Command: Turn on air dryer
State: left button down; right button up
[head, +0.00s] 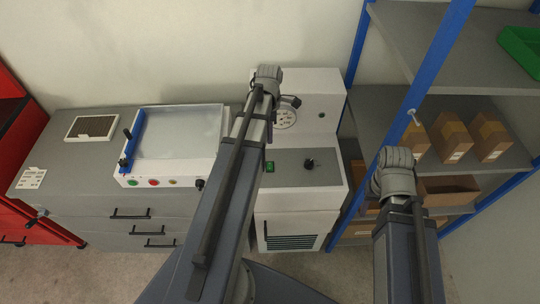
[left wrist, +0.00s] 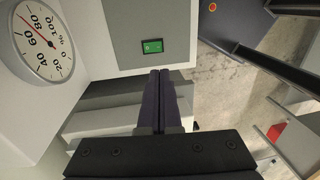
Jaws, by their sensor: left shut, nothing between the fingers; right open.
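The air dryer is the white machine (head: 318,84) with a grey front panel (head: 289,157), standing between the counter and the shelf. Its small green switch (head: 270,167) sits at the left of that panel, and a black knob (head: 309,163) is to the right. In the left wrist view the green switch (left wrist: 152,46) shows plainly; I cannot tell its position. My left gripper (left wrist: 160,72) is shut and empty, its fingertips just below the switch in that picture, with no clear contact. My right arm is raised before the shelf, but its gripper does not show clearly.
A round gauge (left wrist: 41,40) with a red needle is on the dryer near my left gripper. A grey counter (head: 75,150) with a white-and-blue device (head: 170,178) stands left. A blue-framed shelf (head: 385,105) with cardboard boxes (head: 452,137) stands right, close to my right arm.

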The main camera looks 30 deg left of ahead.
aim_at(270, 168)
pick_arm(q)
jog(key=f+b, duration=0.4)
jog(key=s+f+b, duration=0.1)
jog(key=f+b, duration=0.4)
jog(key=d+f+b, duration=0.1)
jog(key=f+b, duration=0.3)
jog(key=shift+s+f, duration=0.2)
jog(key=shift+f, duration=0.15)
jog(key=shift+b, duration=0.35)
jog(key=shift+s+f, duration=0.15)
jog(key=shift+f, duration=0.15)
jog(key=shift+r, duration=0.1)
jog(key=shift+w+a+r, duration=0.2)
jog(key=shift+w+a, duration=0.2)
jog(key=shift+w, duration=0.35)
